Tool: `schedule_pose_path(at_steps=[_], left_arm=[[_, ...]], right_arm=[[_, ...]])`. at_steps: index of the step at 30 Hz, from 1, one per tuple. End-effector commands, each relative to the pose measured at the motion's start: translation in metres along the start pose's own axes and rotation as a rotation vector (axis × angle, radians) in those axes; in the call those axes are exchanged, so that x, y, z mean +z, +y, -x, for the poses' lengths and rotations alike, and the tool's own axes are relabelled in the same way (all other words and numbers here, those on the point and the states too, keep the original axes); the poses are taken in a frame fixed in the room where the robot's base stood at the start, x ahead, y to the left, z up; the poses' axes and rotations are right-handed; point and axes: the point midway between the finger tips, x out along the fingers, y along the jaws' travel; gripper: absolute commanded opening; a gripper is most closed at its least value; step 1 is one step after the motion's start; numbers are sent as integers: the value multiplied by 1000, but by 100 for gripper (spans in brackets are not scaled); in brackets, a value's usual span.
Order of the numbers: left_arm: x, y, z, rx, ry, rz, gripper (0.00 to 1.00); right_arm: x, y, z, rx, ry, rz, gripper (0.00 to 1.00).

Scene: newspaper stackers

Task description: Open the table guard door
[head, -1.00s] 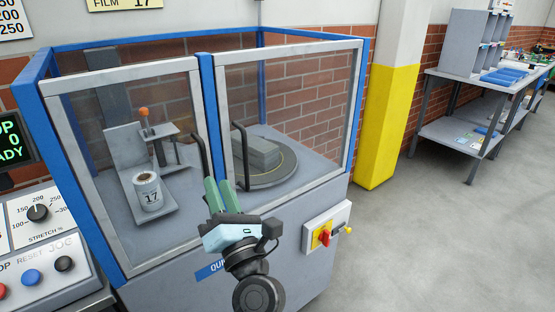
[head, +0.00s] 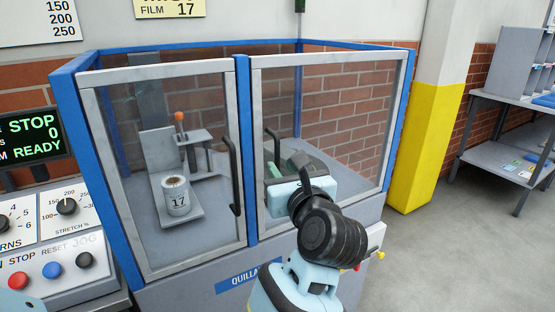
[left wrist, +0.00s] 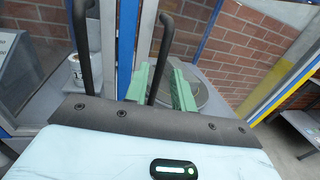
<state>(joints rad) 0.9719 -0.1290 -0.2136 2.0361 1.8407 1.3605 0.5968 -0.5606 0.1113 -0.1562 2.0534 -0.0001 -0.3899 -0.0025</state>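The guard is a blue-framed cabinet with two glazed, grey-framed doors, both closed. The right door (head: 325,62) covers the round turntable, mostly hidden now by my arm. Its dark bar handle (head: 273,150) stands upright on the left side of the door. My left gripper (head: 291,165) is in front of this door, just right of the handle. In the left wrist view, the green fingers (left wrist: 160,88) are apart, and the right door's handle (left wrist: 164,50) shows between them. I cannot tell whether they touch it. My right gripper is not in view.
The left door (head: 165,70) has its own dark handle (head: 235,175), close to my left gripper. A film roll (head: 175,195) stands behind it. A control panel (head: 55,265) is at left. A yellow-painted pillar (head: 425,150) and a shelf table (head: 500,165) are at right.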

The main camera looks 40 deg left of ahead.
Motion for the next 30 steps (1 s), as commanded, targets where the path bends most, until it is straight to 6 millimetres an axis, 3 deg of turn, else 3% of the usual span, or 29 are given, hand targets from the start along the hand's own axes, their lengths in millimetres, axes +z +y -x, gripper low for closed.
schedule_pose_path(at_steps=[9, 20, 26, 30], left_arm=[[1, 0, -38, 0, -2, 0, 25], [0, 0, -42, 0, -1, 1, 25], [0, 0, -42, 0, -1, 0, 0], [0, 0, -42, 0, -1, 0, 0]], right_arm=[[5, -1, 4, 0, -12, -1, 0], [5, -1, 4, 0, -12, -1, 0], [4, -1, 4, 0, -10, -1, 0], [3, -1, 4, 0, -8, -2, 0]])
